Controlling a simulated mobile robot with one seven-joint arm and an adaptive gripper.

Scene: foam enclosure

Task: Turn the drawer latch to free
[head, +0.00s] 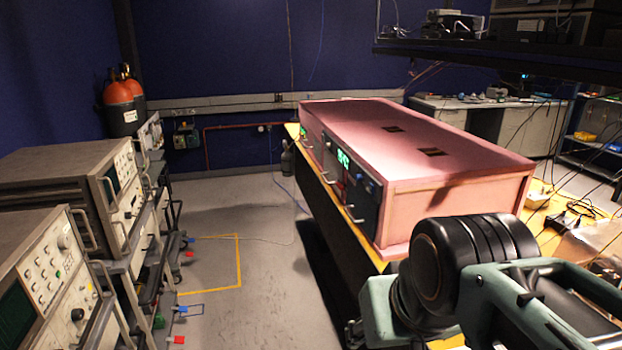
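A pink foam enclosure (460,205) stands on a yellow-edged bench, right of the middle. Its front faces left and is seen at a steep angle. A dark drawer front (366,208) is set into its near end, with a pale bar handle (353,214) low on it. A small blue fitting (363,178) shows near the top of the dark front. I cannot tell whether it is the latch, or how the latch is turned. The drawer looks shut. My arm's black and green links fill the lower right, in front of the enclosure's near end. No gripper fingers show.
Racks of grey instruments (70,185) line the left side. A clear floor aisle (250,285) with yellow tape runs between them and the bench (372,262). A dark shelf (480,50) overhangs at upper right. Cables (570,212) lie on the bench at right.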

